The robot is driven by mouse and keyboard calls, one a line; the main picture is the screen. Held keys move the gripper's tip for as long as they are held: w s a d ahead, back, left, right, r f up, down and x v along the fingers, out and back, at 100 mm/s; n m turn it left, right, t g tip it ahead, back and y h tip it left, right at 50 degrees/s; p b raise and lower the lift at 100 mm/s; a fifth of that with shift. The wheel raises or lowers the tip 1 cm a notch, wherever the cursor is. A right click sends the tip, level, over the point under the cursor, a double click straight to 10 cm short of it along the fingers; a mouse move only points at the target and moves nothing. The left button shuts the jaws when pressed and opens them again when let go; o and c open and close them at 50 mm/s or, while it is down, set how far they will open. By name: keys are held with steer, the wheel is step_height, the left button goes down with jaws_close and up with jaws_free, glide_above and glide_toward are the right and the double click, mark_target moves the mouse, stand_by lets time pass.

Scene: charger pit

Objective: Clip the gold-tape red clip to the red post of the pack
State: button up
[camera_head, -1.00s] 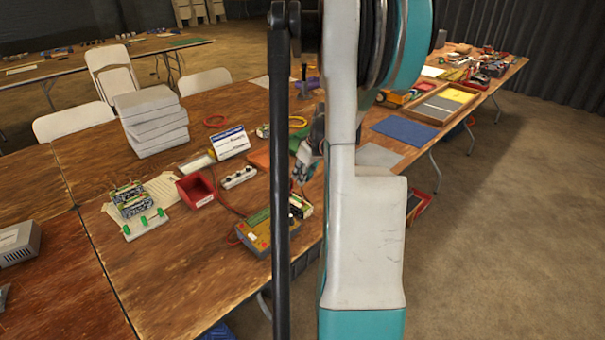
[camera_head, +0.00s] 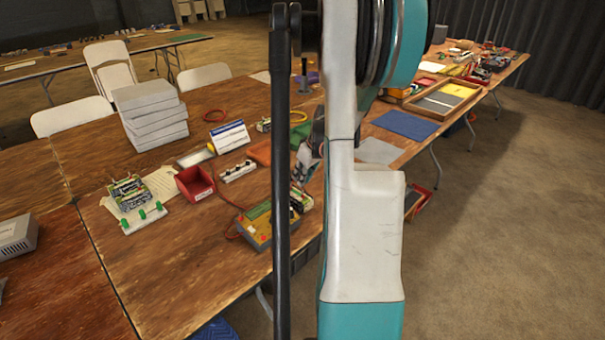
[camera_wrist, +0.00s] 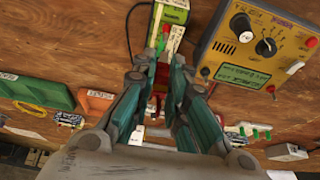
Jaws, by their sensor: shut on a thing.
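My gripper (camera_wrist: 163,65) points at the table, its teal fingers shut on the red clip (camera_wrist: 158,82). The clip shows only as a red sliver between the fingers; I cannot make out its gold tape. The pack (camera_wrist: 173,14), with a green end and a pale labelled side, lies just beyond the fingertips. In the head view the gripper (camera_head: 306,165) is partly behind my arm, above the pack (camera_head: 301,200).
The yellow charger (camera_wrist: 258,45) with knobs stands close right of the fingers; it also shows in the head view (camera_head: 260,232).

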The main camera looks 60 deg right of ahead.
steer(key=shift+f, duration=1.9)
steer(key=shift+f, duration=0.2)
stand_by(0.6)
steer(key=o, duration=0.9)
steer(key=shift+c, duration=0.2)
steer(key=shift+o, duration=1)
steer(key=shift+r, duration=0.1)
steer(key=shift+r+p, duration=2.4)
steer(key=shift+r, duration=1.3)
